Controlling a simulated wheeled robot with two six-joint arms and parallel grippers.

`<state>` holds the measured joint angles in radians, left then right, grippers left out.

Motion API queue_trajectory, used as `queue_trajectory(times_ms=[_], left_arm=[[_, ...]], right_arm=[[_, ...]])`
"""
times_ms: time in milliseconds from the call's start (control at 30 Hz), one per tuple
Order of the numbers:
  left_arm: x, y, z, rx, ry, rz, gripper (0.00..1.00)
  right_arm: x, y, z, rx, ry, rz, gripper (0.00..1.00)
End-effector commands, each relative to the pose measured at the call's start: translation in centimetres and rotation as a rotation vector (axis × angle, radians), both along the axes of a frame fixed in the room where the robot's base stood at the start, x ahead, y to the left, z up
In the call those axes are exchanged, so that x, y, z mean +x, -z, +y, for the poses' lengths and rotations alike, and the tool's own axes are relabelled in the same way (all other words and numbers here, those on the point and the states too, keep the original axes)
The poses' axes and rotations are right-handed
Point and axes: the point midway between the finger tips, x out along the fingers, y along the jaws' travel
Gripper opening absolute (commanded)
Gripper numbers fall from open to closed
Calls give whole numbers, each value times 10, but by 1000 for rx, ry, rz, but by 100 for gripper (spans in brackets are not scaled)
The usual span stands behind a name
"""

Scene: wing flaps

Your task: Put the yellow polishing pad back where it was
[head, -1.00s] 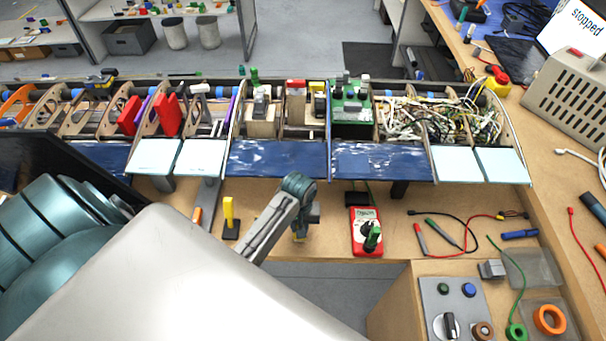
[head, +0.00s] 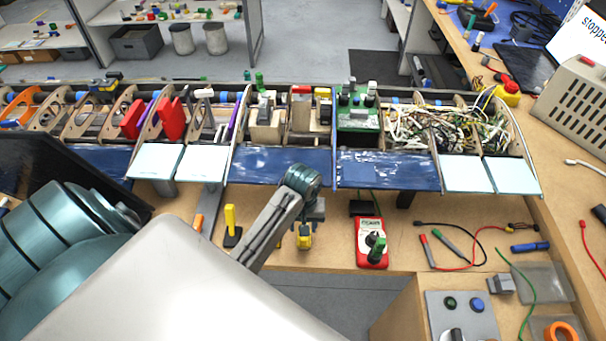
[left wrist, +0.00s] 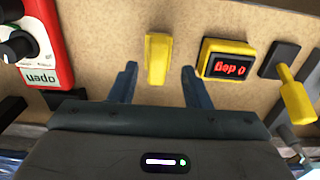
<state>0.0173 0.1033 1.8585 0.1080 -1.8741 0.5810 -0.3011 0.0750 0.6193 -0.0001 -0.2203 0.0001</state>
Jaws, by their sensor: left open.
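A small yellow block, which I take for the polishing pad (left wrist: 157,58), lies on the wooden bench. It also shows in the head view (head: 304,239), just in front of my left gripper (head: 306,213). In the left wrist view my left gripper (left wrist: 158,84) is open, with one finger to each side of the block and a gap on both sides. A yellow upright handle on a black base (head: 231,225) stands to the left in the head view; it shows in the left wrist view too (left wrist: 292,95). My right gripper is not in view.
A yellow-framed digital gauge (left wrist: 227,60) sits close beside the block. A red multimeter (head: 371,243) lies to the right, with test leads (head: 460,262) beyond. The wing with its blue and pale flaps (head: 280,167) runs behind my gripper.

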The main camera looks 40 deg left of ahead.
Motion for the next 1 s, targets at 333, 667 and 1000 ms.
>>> queue_trajectory(times_ms=[333, 667, 1000], left_arm=[[0, -61, 0, 0, 0, 2, 43], [0, -64, 0, 0, 0, 1, 43], [-17, -38, 1, 8, 58, -21, 43]], right_arm=[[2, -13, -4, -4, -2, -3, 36], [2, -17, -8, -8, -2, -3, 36], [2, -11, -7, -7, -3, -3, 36]])
